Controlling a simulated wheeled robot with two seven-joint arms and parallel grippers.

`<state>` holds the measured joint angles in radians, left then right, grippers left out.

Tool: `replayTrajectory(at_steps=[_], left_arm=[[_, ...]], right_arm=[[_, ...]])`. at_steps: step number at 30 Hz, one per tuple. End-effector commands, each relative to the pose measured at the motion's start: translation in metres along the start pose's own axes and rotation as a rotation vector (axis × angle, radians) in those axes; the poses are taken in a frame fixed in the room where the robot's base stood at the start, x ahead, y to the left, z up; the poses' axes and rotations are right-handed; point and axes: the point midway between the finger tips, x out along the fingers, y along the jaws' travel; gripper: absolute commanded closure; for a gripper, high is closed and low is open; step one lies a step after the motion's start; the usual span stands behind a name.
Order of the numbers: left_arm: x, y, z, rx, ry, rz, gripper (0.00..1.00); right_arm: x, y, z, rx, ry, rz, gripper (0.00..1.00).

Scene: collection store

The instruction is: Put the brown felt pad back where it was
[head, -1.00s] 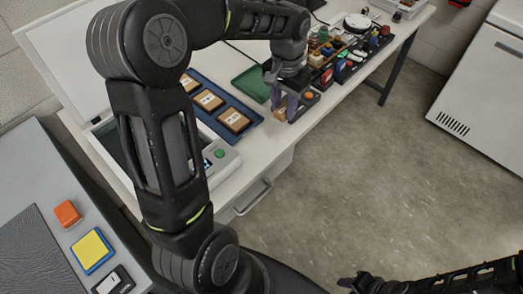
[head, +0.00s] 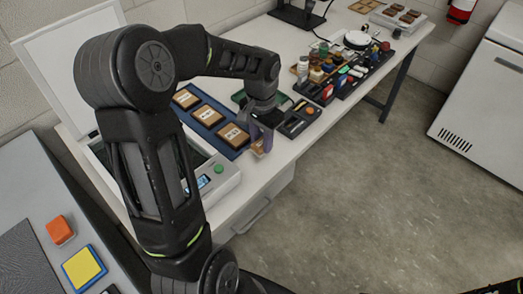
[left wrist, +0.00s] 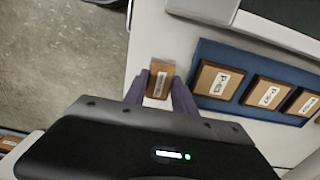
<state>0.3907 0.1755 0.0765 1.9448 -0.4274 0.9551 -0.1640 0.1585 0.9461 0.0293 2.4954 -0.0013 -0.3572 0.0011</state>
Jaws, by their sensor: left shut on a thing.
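My left gripper (head: 262,140), with purple fingers, is shut on a small brown block with a white label (head: 261,149). In the left wrist view this block (left wrist: 160,84) sits between the fingertips, over the white table. I cannot tell from its look whether it is felt. The gripper is near the table's front edge, just beside the blue tray (left wrist: 205,48). Three brown labelled pieces lie in that tray, the nearest (head: 233,136) close to the gripper. My right gripper is out of view; only a bit of dark arm shows at the lower right corner.
A small black tray (head: 290,130) with an orange piece and a green tray (head: 238,97) lie beyond the gripper. A device with a green button (head: 225,178) stands left of it. Bottles and small parts fill black trays (head: 340,87) farther back. Open floor lies right.

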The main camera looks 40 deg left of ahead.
Motion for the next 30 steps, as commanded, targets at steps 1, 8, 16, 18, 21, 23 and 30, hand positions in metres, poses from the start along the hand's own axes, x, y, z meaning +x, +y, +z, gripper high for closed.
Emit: replayTrajectory(at_steps=[1,8,16,18,21,23,30], left_arm=[[0.005,0.000,0.000,0.000,0.000,0.000,1.00],[0.007,0.000,-0.001,0.000,0.002,-0.001,1.00],[0.026,0.000,0.000,-0.001,-0.002,0.001,1.00],[0.036,0.000,0.000,-0.001,-0.002,0.001,1.00],[0.044,0.000,0.000,0.000,0.000,0.000,1.00],[0.045,0.000,-0.001,0.000,0.001,0.000,1.00],[0.046,0.000,-0.001,0.000,0.002,-0.001,1.00]], right_arm=[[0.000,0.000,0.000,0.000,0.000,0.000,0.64],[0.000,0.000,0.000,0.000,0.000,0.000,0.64],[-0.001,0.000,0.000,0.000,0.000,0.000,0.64],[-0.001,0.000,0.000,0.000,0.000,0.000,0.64],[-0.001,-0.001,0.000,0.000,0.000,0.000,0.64],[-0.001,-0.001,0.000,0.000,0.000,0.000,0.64],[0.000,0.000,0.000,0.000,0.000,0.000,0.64]])
